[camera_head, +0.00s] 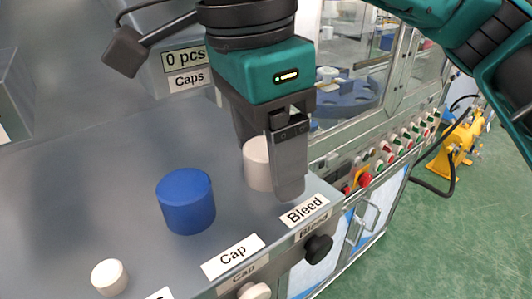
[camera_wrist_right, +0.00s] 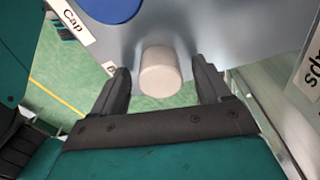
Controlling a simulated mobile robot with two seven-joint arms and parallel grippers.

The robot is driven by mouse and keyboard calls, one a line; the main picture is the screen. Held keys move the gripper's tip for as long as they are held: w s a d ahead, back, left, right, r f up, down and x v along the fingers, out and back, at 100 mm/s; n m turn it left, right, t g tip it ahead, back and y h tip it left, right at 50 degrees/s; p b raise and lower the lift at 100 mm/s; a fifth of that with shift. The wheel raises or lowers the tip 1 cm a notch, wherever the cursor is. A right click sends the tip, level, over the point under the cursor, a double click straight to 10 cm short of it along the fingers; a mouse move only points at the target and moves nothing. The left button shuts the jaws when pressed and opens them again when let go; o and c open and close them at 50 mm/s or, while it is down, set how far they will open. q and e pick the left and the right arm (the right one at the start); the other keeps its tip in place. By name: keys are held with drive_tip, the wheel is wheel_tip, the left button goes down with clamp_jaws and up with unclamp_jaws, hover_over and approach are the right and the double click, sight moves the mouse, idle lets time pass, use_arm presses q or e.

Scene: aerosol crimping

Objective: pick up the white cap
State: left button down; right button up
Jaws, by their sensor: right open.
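A white cap (camera_head: 256,164), a plain cylinder, stands upright on the grey worktop behind the "Bleed" label. My right gripper (camera_head: 270,166) is over it with its fingers pointing down, and the near finger hides part of the cap. In the right wrist view the white cap (camera_wrist_right: 159,74) lies between the two spread fingers of my right gripper (camera_wrist_right: 160,68), with a gap on both sides. My left gripper is in neither view.
A larger blue cylinder (camera_head: 186,201) stands left of the white cap, behind the "Cap" label (camera_head: 232,256). A smaller white round piece (camera_head: 109,277) is at the lower left. Black knob (camera_head: 318,248) sits on the front edge. A "Caps" bin (camera_head: 188,79) reads "0 pcs".

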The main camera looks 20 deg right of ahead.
drive_tip(key=shift+c, duration=0.4)
drive_tip(key=c, duration=1)
drive_tip(key=shift+r, duration=0.1)
